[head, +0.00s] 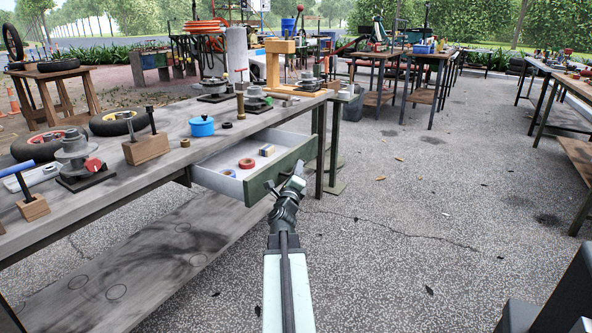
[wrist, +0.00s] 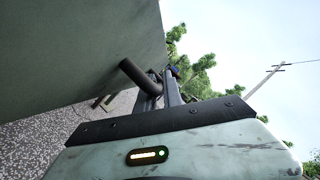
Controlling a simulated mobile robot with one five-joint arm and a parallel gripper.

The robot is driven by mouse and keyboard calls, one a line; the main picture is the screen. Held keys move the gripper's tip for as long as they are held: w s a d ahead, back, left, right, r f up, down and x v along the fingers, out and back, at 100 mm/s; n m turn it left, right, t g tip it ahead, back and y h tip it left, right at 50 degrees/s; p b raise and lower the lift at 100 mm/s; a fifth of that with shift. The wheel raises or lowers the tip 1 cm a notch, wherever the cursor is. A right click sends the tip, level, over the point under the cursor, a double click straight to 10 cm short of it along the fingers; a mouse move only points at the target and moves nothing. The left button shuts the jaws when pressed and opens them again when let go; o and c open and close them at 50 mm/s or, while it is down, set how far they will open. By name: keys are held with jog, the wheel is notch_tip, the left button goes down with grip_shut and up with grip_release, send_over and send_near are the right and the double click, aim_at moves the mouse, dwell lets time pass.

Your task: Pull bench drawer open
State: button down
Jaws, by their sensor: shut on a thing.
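The bench drawer (head: 287,163) stands well out from under the wooden bench top, with a green front and a white inside. Its front also fills the upper left of the wrist view (wrist: 70,50). A dark bar handle (wrist: 137,75) is on that front; in the head view much of it is hidden behind my gripper (head: 288,184). In the wrist view my gripper's fingers (wrist: 167,85) are shut on the handle.
The bench top (head: 180,150) holds a blue pot (head: 202,126), wheels, metal parts and wooden blocks. A lower shelf (head: 150,265) runs beneath it. Open paved floor (head: 430,220) lies to the right, with more tables beyond and at the right edge.

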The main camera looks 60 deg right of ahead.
jog(key=shift+s+d, duration=0.1)
jog(key=c, duration=1.8)
grip_release()
jog(key=shift+o, duration=0.2)
